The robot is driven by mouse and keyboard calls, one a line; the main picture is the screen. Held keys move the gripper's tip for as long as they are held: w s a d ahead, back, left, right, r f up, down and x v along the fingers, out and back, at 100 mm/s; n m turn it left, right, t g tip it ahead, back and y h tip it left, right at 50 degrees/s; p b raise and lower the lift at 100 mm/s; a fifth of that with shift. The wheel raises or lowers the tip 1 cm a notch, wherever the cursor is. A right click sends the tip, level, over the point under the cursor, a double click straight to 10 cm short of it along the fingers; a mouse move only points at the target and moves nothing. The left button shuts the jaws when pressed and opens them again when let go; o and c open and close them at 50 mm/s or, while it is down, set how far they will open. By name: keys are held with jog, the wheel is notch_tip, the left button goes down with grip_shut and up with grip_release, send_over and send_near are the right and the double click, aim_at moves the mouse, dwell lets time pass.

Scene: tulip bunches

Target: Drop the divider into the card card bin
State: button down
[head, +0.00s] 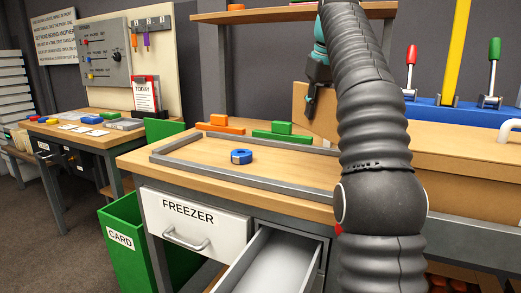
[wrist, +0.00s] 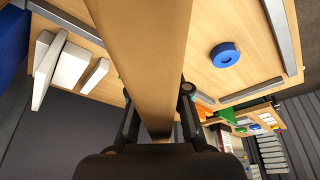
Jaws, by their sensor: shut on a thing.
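The divider, a flat brown cardboard panel (wrist: 142,50), is between the two fingers of my gripper (wrist: 158,125) in the wrist view and reaches up out of the frame. In the head view, part of the divider (head: 300,100) shows left of my arm, with my gripper (head: 311,100) at it, above the workbench. My arm hides much of the panel, and I cannot tell where it ends on the right. The green card bin (head: 120,238), labelled CARD, stands on the floor at the lower left, left of the bench drawers. Its inside is mostly hidden.
The workbench (head: 165,171) has a grey raised frame (head: 200,176) around a blue tape roll (head: 241,156). A FREEZER drawer (head: 190,228) is shut; the drawer beside it (head: 265,262) is open. Blue lever equipment (head: 455,115) stands at right. Floor shows left of the bin.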

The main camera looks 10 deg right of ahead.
jog(key=shift+w+a+f, duration=0.75)
jog(key=shift+a+f, duration=0.85)
jog(key=shift+f, duration=0.15)
jog(key=shift+w+a+f, duration=0.7)
jog(key=shift+a+f, duration=0.85)
jog(key=shift+f, duration=0.15)
jog(key=shift+w+a+f, duration=0.75)
jog(key=shift+a+f, duration=0.85)
jog(key=shift+f, duration=0.15)
jog(key=c, duration=1.1)
grip_release()
jog(key=shift+f, duration=0.1)
jog(key=shift+c, duration=0.2)
